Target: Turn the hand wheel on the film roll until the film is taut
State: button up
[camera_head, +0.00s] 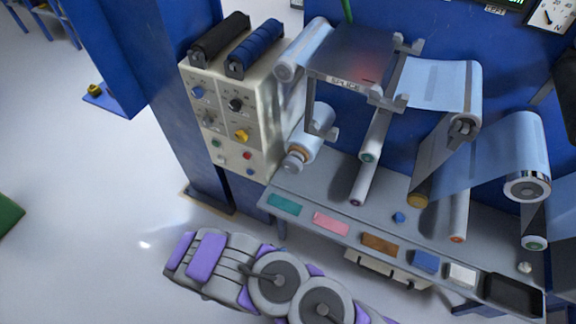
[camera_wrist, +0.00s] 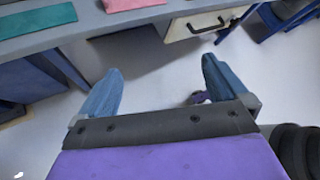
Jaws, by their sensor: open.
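Translucent blue film (camera_head: 432,84) runs over several rollers on the blue machine at the right of the head view. A film roll (camera_head: 308,142) sits on a spindle at the left of the machine, beside the control box. A dark star-shaped knob or hand wheel (camera_head: 462,129) shows at the end of the upper right roller; I cannot tell for sure that it is the task's hand wheel. My gripper (camera_wrist: 160,88) shows in the wrist view, its two blue-grey fingers wide apart with nothing between them. It is below and in front of the bench, away from the film.
A grey bench (camera_head: 325,193) carries coloured blocks and a black tray (camera_head: 513,294). A beige control box (camera_head: 232,112) with knobs stands at the left. A drawer with a dark handle (camera_wrist: 207,26) is under the bench. The floor at the left is mostly clear.

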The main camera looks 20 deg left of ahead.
jog(key=w+a+r+n+t+y, duration=0.2)
jog(key=w+a+r+n+t, duration=0.25)
jog(key=w+r, duration=0.3)
jog(key=n+t+y, duration=0.2)
jog(key=t+y, duration=0.2)
jog(key=t, duration=0.1)
send_near(289, 167)
jog(key=w+b, duration=0.1)
jog(key=w, duration=0.2)
jog(key=w+b, duration=0.1)
jog(key=w, duration=0.3)
jog(key=w+d+b, duration=0.1)
jog(key=w, duration=0.3)
jog(key=shift+r, duration=0.2)
jog(key=c, duration=0.8)
jog(key=shift+m, duration=0.35)
jog(key=shift+s+m+b, duration=0.1)
jog(key=shift+m+b, duration=0.2)
jog(key=shift+m, duration=0.2)
